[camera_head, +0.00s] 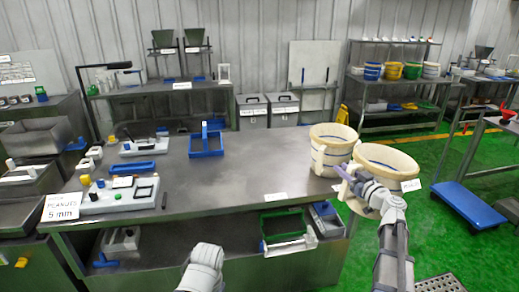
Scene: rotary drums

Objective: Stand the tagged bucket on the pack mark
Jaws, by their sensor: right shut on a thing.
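Two cream buckets with blue stripes are at the right end of the steel table. The left bucket (333,142) stands upright on the table. The right bucket (388,162) overlaps the table's right end; what bears it is hidden. My right gripper (340,170) is at the front of the buckets, shut on a cream part. My left gripper is outside the view.
The steel table (240,178) is clear in its middle. A blue tray (206,144) and a white device (120,194) stand farther left. A blue trolley (468,205) stands on the green floor at right.

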